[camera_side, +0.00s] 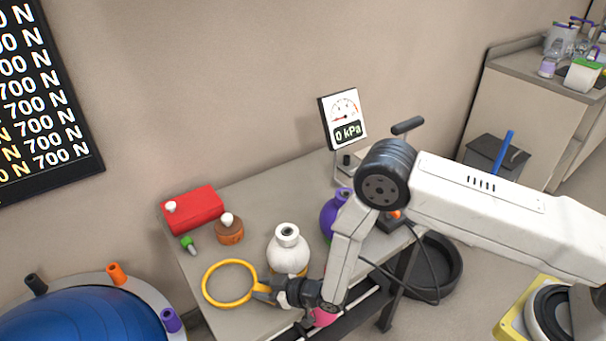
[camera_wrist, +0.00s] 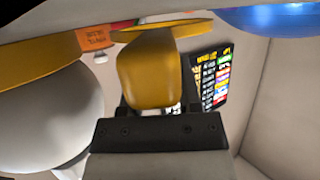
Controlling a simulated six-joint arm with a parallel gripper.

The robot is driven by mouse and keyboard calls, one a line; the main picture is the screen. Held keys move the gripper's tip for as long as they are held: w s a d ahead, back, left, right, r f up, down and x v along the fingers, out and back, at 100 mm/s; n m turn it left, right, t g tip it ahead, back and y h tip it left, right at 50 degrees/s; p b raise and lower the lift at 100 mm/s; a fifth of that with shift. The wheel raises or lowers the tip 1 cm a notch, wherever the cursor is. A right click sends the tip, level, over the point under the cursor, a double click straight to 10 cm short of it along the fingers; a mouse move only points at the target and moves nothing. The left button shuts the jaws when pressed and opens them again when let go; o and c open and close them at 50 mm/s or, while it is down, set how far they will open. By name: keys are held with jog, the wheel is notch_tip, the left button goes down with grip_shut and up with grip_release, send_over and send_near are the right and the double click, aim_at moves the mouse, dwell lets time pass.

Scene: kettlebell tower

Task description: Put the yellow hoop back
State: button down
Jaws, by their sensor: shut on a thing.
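The yellow hoop (camera_side: 206,291) is a ring with a short tab, held out level at the front left of the grey table. My gripper (camera_side: 268,290) is shut on the hoop's tab. In the wrist view the yellow tab (camera_wrist: 150,72) fills the space in front of the dark gripper base (camera_wrist: 160,131), and part of the ring shows above it. The fingers are mostly hidden behind the tab. A white kettlebell (camera_side: 288,258) with a yellow band low on it stands just right of the hoop; it shows large at the left of the wrist view (camera_wrist: 45,125).
A red box (camera_side: 192,209), a brown weight (camera_side: 229,231) and a green peg (camera_side: 188,244) sit at the table's back left. A purple kettlebell (camera_side: 331,215) is partly behind my arm. A pink object (camera_side: 324,318) shows under my wrist. A gauge (camera_side: 344,118) stands behind.

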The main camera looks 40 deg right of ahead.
jog(key=shift+f, duration=0.55)
jog(key=shift+c, duration=0.3)
grip_release()
jog(key=c, duration=0.4)
dwell(0.4)
jog(key=shift+v, duration=4.5)
